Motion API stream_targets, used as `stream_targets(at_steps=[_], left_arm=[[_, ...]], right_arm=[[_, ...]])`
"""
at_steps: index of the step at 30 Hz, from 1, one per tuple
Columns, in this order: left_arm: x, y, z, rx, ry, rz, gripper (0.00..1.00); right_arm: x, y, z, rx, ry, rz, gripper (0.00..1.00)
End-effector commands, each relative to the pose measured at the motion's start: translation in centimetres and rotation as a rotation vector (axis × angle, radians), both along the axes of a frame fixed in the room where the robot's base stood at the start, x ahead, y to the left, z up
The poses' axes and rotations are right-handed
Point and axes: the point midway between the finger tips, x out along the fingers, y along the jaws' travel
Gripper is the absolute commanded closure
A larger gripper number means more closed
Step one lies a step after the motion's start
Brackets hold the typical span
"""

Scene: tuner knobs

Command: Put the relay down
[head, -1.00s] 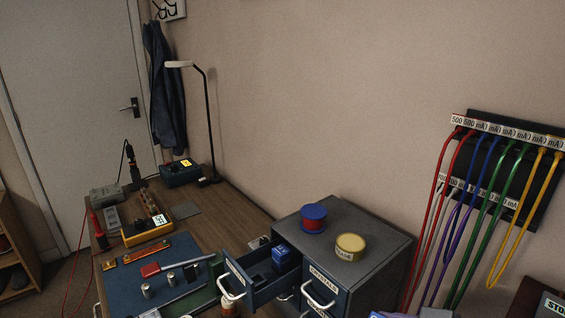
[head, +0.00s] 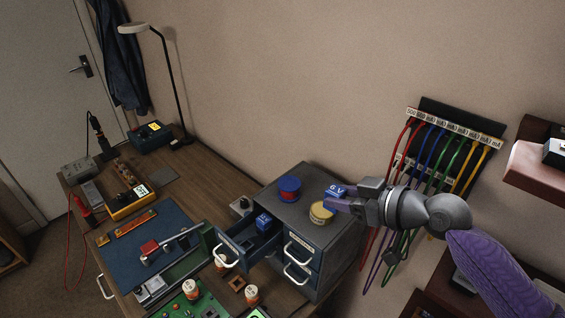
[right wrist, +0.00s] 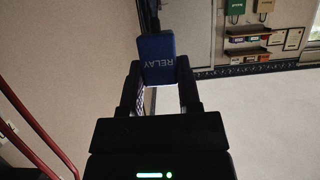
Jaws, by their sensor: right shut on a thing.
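My right gripper (head: 350,202) reaches in from the right, shut on a small blue relay (head: 335,190) marked 6V. In the right wrist view the relay (right wrist: 157,58) sits between the fingertips, with RELAY on the face toward the camera. In the head view it appears beside the yellow tin, near the right edge of the grey cabinet top (head: 308,182); its height above the top is hard to tell. A similar blue block (head: 263,221) sits in the open drawer (head: 240,244). My left gripper is not in view.
A blue and red spool (head: 289,188) and a yellow tin (head: 321,212) stand on the cabinet. Coloured cables (head: 440,150) hang from a wall rack behind my right gripper. A green circuit board (head: 195,309) and a blue mat (head: 135,240) occupy the bench.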

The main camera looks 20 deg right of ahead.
Motion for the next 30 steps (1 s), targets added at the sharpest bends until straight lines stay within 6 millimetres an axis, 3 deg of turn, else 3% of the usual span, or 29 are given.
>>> stream_targets(at_steps=[1, 3, 9, 16, 29, 30], left_arm=[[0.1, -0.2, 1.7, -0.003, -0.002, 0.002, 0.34], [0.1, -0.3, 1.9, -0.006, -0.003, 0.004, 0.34], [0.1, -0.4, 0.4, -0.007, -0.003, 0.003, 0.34], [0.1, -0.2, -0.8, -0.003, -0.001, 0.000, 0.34], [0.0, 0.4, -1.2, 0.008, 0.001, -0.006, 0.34], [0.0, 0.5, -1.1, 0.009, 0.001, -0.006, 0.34]], right_arm=[[0.3, -0.6, 1.5, -0.004, -0.001, -0.022, 1.00], [0.6, -1.2, 1.3, -0.006, -0.003, -0.045, 1.00], [0.7, -1.4, -4.0, -0.003, -0.001, -0.055, 1.00], [0.7, -1.3, -8.5, -0.004, -0.002, -0.053, 1.00], [0.7, -1.3, -9.3, -0.007, -0.006, -0.050, 1.00], [0.7, -1.3, -9.1, -0.007, -0.006, -0.050, 0.48]])
